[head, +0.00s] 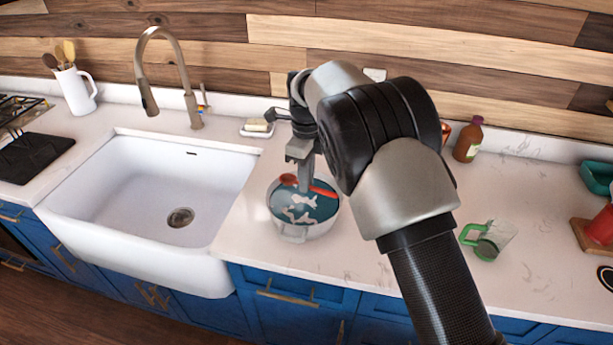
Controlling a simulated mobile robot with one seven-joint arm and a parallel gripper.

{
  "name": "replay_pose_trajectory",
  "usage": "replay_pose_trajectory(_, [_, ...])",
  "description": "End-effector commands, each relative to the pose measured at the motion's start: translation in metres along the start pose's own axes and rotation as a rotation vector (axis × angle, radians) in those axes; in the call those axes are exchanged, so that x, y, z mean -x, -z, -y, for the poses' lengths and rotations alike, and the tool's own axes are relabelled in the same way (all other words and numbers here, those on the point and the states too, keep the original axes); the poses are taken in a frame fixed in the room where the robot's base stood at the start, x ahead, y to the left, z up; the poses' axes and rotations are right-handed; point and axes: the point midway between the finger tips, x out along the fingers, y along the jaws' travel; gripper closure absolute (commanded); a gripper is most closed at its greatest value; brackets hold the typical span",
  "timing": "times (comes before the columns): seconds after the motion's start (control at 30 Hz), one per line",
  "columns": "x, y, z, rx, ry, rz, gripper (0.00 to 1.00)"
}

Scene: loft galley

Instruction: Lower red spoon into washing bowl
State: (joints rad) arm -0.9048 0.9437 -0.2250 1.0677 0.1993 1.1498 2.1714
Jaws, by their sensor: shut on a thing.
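The washing bowl (303,231) is a pale round bowl on the white counter, right of the sink. It holds blue-green liquid with whitish foam patches. My gripper (304,186) points down over the bowl and is shut on the red spoon (322,191). The spoon lies roughly level across the upper part of the bowl, its round end (288,179) at the left by the far rim. Whether it touches the liquid or the rim I cannot tell. My fingers hide the middle of the spoon, and my arm covers the area right of the bowl.
The white sink (150,190) and tap (172,75) are left of the bowl. A soap dish (257,128) stands behind it. A green-handled glass jug (488,240) and brown bottle (468,139) are to the right. Counter in front of the jug is clear.

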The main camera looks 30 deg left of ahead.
Motion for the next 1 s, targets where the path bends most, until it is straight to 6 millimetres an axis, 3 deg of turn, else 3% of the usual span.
replay_pose_trajectory(1.0, [-0.053, 0.0, 0.0, 0.0, -0.001, 0.0, 1.0])
